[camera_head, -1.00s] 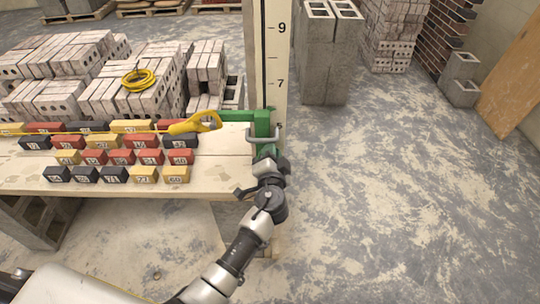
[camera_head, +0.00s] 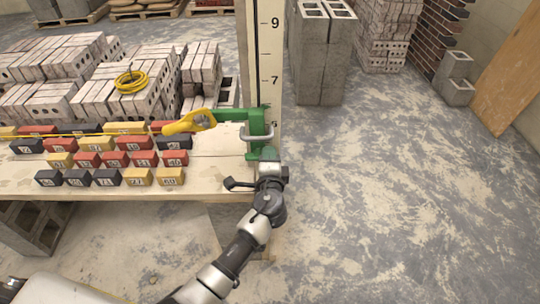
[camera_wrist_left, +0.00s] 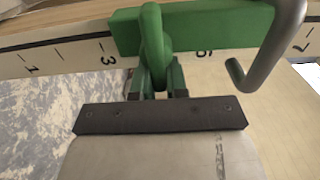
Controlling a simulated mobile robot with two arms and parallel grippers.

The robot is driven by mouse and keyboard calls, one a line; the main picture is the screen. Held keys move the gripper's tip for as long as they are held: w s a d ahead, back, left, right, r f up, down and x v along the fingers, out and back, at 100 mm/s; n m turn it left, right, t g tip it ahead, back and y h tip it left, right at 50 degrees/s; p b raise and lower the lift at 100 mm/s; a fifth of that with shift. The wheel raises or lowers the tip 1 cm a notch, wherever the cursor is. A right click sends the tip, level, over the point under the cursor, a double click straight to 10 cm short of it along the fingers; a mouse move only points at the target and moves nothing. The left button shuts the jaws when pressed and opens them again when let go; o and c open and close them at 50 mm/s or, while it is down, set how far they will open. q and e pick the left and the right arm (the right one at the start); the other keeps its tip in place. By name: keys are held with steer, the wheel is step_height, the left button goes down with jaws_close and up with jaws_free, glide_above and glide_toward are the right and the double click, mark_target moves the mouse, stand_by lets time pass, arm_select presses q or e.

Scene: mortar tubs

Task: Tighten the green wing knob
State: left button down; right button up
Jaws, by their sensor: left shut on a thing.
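The green wing knob (camera_wrist_left: 153,40) shows in the left wrist view as an upright green wing in front of the green clamp body (camera_wrist_left: 205,28). My left gripper (camera_wrist_left: 159,82) is shut on the knob, with one dark finger on each side of its lower part. In the head view the green clamp (camera_head: 257,128) sits against the numbered pale post (camera_head: 270,60) at the table's right end. My left gripper (camera_head: 266,158) is at the clamp's lower front, and its wrist hides most of the knob. My right gripper is in neither view.
A grey bent bar (camera_wrist_left: 272,50) stands close to the right of the knob. A yellow line holder (camera_head: 188,122) is at the clamp's left arm. Several numbered blocks (camera_head: 115,158) lie on the table (camera_head: 205,186).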

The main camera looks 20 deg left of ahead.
arm_select(q)
steer(key=shift+w+a+r, duration=0.15)
steer(key=shift+a+r, duration=0.1)
steer(key=shift+r, duration=0.2)
steer(key=c, duration=1.1)
jaws_free()
steer(key=shift+a+f, duration=0.15)
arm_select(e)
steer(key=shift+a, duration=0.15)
